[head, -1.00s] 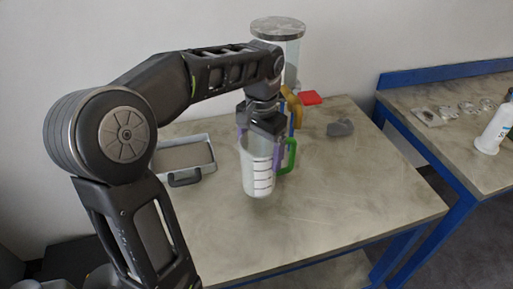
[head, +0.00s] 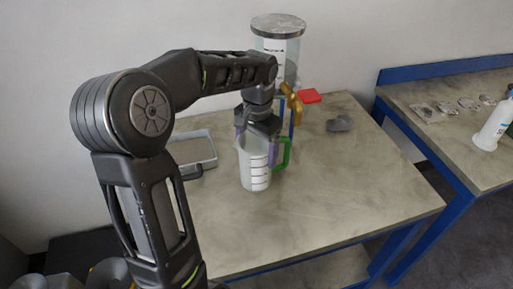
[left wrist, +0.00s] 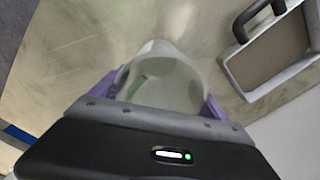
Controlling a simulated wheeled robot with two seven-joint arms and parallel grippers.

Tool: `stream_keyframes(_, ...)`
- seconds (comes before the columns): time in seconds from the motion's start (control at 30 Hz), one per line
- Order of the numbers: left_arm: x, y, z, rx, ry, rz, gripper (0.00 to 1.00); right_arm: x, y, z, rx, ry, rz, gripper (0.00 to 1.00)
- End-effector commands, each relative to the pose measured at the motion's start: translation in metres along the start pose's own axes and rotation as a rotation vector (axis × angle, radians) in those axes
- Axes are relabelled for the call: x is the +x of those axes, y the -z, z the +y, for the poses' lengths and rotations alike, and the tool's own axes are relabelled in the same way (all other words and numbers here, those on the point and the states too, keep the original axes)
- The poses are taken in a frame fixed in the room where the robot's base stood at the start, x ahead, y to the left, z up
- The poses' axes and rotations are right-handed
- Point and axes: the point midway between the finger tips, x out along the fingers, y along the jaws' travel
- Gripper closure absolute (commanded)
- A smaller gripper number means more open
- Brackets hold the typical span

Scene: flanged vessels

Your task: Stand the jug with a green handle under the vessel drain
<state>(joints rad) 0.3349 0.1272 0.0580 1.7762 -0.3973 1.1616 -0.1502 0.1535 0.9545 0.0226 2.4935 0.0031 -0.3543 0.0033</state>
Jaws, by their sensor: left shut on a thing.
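The white, marked jug (head: 254,170) has a green handle (head: 284,154) on its right side. My left gripper (head: 257,148) is shut on the jug, with purple fingers on either side of its upper part. The jug is upright; I cannot tell whether its base touches the table. In the left wrist view the jug's open mouth (left wrist: 160,78) lies between the fingers. The clear vessel (head: 285,62) with a grey lid stands behind, partly hidden by my arm. A gold-coloured valve (head: 294,104) is at its lower front, behind and right of the jug. My right gripper is out of view.
A grey tray (head: 207,164) with a dark handle lies left of the jug. The table's front and right are clear. A side bench (head: 446,150) holds a white bottle (head: 494,126).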

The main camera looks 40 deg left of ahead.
Motion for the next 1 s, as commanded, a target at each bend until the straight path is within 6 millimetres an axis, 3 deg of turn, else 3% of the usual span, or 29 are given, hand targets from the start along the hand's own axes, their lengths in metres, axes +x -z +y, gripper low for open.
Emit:
stream_keyframes(0.27,0.004,0.0,0.0,0.0,0.0,0.0,0.59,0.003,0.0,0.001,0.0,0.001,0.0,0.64)
stream_keyframes(0.3,0.004,0.0,0.0,0.0,0.0,0.0,0.13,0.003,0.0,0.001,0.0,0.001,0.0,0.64)
stream_keyframes(0.47,0.003,0.0,0.0,0.0,0.0,0.0,0.0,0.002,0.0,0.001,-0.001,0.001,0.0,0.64)
stream_keyframes(0.77,0.001,0.0,0.0,0.0,0.0,0.0,0.0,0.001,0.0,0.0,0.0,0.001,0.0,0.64)
stream_keyframes(1.0,-0.022,0.001,0.0,-0.001,0.001,0.004,0.0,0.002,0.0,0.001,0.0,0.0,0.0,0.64)
